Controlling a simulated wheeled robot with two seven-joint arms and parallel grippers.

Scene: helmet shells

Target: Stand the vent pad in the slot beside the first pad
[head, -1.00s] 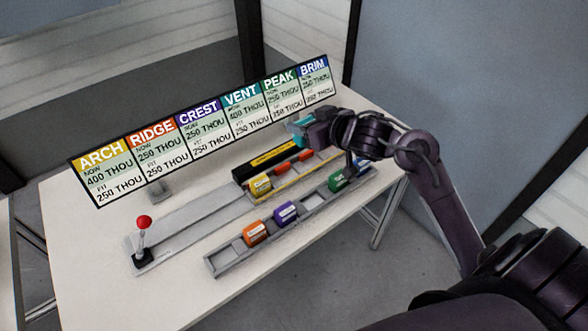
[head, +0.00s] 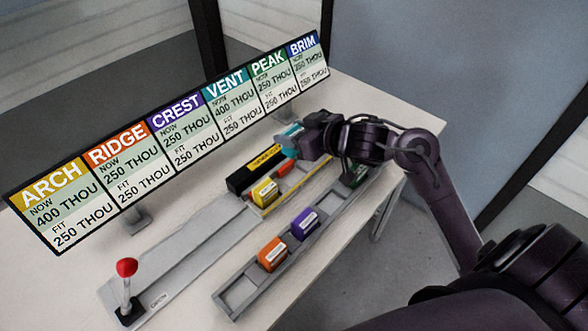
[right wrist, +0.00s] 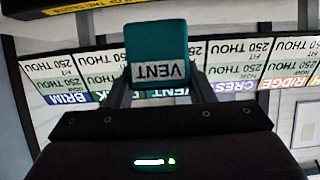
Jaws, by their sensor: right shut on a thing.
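My right gripper (head: 302,138) is shut on the teal vent pad (head: 288,134). In the right wrist view the vent pad (right wrist: 157,50) sits between the fingers, its white VENT label upside down. The pad is held near the right end of a black block (head: 256,170) with a yellow label strip. A yellow pad (head: 264,193) stands in front of that block, at its left part. The gripper and arm hide the block's right end, so I cannot see the slot there. My left gripper is not in view.
A grey rack (head: 240,296) along the front holds an orange pad (head: 272,254), a purple pad (head: 304,223) and a green pad (head: 355,175) partly behind my arm. A long sign board (head: 180,135) stands behind. A red-knobbed lever (head: 126,268) is at left.

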